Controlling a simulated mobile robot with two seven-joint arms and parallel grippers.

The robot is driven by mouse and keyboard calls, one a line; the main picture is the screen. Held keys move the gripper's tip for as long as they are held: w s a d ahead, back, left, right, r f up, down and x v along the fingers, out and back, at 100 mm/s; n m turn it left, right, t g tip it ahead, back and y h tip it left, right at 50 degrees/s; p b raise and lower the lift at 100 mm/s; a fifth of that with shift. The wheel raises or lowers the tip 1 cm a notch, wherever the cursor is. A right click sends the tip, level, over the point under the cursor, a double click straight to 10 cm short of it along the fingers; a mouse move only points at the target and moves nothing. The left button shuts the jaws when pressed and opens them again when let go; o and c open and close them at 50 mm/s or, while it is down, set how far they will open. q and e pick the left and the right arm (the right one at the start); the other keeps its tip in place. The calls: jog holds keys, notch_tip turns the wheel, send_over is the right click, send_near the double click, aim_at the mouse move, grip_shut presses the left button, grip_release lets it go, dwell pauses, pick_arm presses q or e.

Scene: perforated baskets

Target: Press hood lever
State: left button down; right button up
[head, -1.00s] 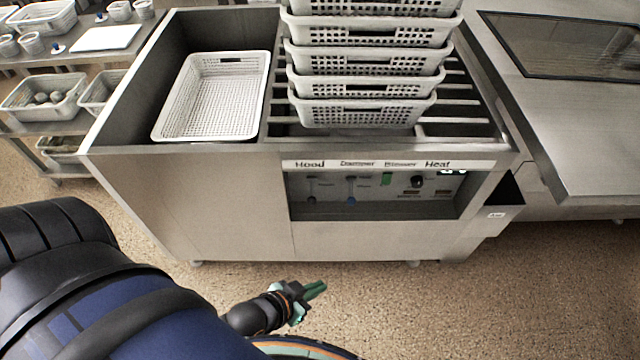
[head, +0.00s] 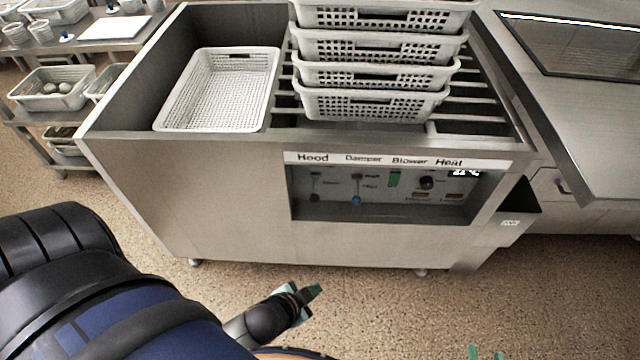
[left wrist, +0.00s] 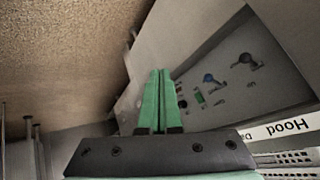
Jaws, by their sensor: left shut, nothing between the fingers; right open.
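The hood lever (head: 315,186) is a small dark lever at the left of the recessed control panel, under the "Hood" label (head: 313,158). It also shows in the left wrist view (left wrist: 247,62) as a dark knob on a stem, right of the blue damper lever (left wrist: 209,79). My left gripper (head: 316,291) is shut and empty, low in front of the cabinet and apart from the lever. Its green fingers (left wrist: 161,88) lie together in the left wrist view, pointing toward the panel. My right gripper (head: 485,353) is open at the bottom edge, mostly out of frame.
The panel recess (head: 390,213) also holds a green switch (head: 394,179), a black knob (head: 426,183) and a lit display (head: 466,173). Stacked white baskets (head: 375,105) and a single basket (head: 222,92) sit on top of the cabinet. Floor in front is clear.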

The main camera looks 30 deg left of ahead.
aim_at(315, 188)
pick_arm(q)
jog(key=w+a+f+m+t+y+b, duration=0.1)
jog(key=w+a+f+m+y+b, duration=0.3)
jog(key=f+b, duration=0.3)
jog(key=w+a+f+m+t+y+b, duration=0.1)
jog(key=w+a+f+m+y+b, duration=0.15)
jog(key=w+a+f+b, duration=0.35)
pick_arm(e)
jog(key=w+a+r+n+t+y+b, duration=0.1)
jog(key=w+a+n+t+y, duration=0.15)
jog(key=w+t, duration=0.3)
pick_arm(q)
jog(key=w+m+t+b, duration=0.8)
jog(key=m+t+b, duration=0.4)
jog(key=b, duration=0.5)
jog(key=shift+w+a+f, duration=0.25)
jog(key=shift+w+a, duration=0.05)
jog(key=shift+w, duration=0.1)
pick_arm(e)
jog(key=s+a+r+n+t+y, duration=0.2)
jog(key=s+r+n+t+y, duration=0.2)
jog(key=s+n+y, duration=0.3)
jog(key=shift+s+a+r+y, duration=0.2)
jog(key=shift+s+r+y, duration=0.15)
jog(key=shift+y, duration=0.9)
pick_arm(q)
jog(key=shift+h, duration=0.25)
pick_arm(e)
jog(key=shift+f, duration=0.1)
